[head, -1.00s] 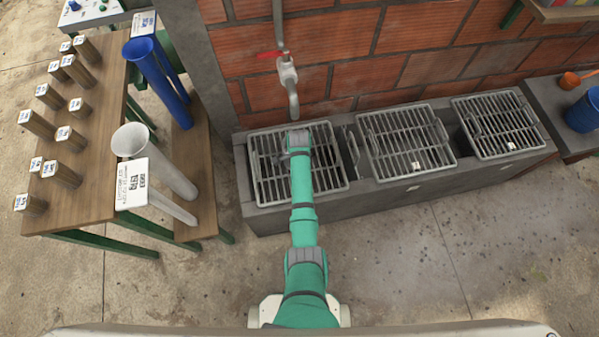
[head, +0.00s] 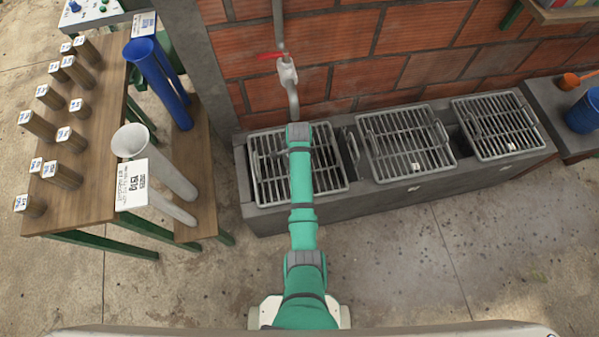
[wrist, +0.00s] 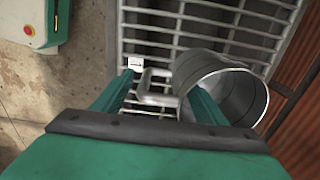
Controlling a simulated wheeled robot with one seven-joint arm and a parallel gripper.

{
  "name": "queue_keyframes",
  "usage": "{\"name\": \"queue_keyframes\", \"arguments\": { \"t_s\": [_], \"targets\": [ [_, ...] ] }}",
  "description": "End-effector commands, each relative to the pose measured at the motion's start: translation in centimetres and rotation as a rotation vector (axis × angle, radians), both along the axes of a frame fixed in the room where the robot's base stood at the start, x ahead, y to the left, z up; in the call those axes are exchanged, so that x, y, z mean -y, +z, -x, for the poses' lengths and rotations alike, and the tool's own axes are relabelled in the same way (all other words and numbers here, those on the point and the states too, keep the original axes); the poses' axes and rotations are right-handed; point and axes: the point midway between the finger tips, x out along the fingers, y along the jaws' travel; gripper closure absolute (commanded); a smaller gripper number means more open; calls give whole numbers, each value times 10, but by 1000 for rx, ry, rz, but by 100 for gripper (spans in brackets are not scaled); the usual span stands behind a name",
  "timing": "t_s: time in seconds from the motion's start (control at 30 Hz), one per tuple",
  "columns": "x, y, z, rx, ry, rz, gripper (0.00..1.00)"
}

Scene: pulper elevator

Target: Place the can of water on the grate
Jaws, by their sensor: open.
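In the wrist view a grey metal can (wrist: 246,99) with a side handle (wrist: 150,92) is over the grate bars (wrist: 190,28), its open mouth facing the camera. It looks in contact with the grate, but I cannot be sure. The inside is dark, and I cannot make out water. My gripper (wrist: 162,85) is open, with its green fingers on either side of the handle, apart from it as far as I can see. In the head view my arm reaches over the left grate (head: 265,180). The can and fingertips are hidden there.
A tap (head: 287,75) with a red lever hangs above the left grate by the brick wall (head: 350,50). Middle (head: 400,150) and right (head: 500,130) grates are empty. A wooden table (head: 75,205) with funnels stands left. A control box (wrist: 33,22) shows in the wrist view.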

Motion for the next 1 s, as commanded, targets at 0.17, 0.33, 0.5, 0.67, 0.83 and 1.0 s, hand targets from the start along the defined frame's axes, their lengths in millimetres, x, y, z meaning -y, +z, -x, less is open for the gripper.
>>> {"name": "queue_keyframes", "arguments": {
  "t_s": [0.17,0.33,0.5,0.67,0.83,1.0],
  "targets": [
    [0,36,-1,3,0,0,34],
    [-1,59,-1,2,1,1,34],
    [0,70,0,1,0,0,34],
    [0,72,0,-1,0,0,34],
    [0,71,0,-1,0,0,34],
    [0,71,0,-1,0,0,34]
  ]
}}
